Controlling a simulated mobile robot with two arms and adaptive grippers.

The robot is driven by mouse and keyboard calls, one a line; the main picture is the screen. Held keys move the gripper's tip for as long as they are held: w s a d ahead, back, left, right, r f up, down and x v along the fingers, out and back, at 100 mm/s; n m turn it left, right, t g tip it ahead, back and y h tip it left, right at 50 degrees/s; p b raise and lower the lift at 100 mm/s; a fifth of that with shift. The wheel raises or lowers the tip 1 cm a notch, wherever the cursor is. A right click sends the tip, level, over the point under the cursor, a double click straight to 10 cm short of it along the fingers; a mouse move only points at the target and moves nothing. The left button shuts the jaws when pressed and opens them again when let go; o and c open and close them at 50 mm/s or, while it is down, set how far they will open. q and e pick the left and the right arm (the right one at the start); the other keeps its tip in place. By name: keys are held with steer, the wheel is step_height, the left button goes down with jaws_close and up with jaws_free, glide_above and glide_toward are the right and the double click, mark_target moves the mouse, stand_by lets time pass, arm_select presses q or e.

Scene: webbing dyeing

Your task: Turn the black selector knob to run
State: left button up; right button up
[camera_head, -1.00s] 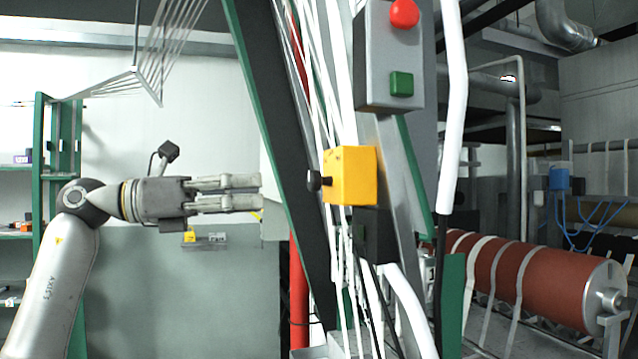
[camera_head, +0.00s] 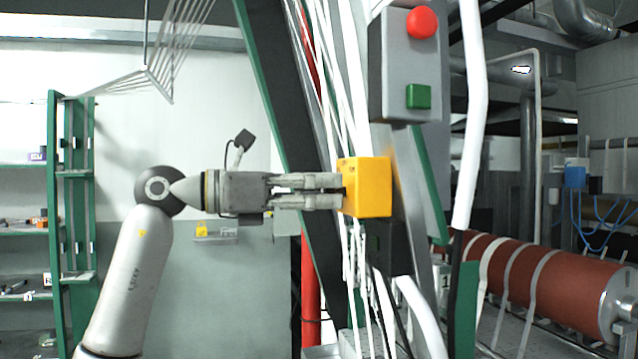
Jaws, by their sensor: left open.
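The yellow switch box (camera_head: 368,187) is mounted on the machine frame, right of centre in the head view. I cannot tell whether the fingers touch the knob. My right gripper is not in view.
A grey control box (camera_head: 409,65) with a red button (camera_head: 422,22) and a green button (camera_head: 418,96) is above the yellow box. White webbing strands run close behind the fingers. A red-brown roller (camera_head: 545,283) lies at right. Green shelves (camera_head: 75,190) stand at left.

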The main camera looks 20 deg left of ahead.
arm_select(q)
steer(key=c, duration=1)
steer(key=m, duration=0.3)
steer(key=shift+m, duration=0.4)
steer(key=m, duration=0.4)
steer(key=shift+m, duration=0.4)
steer(key=shift+d, duration=0.1)
steer(key=o, duration=1)
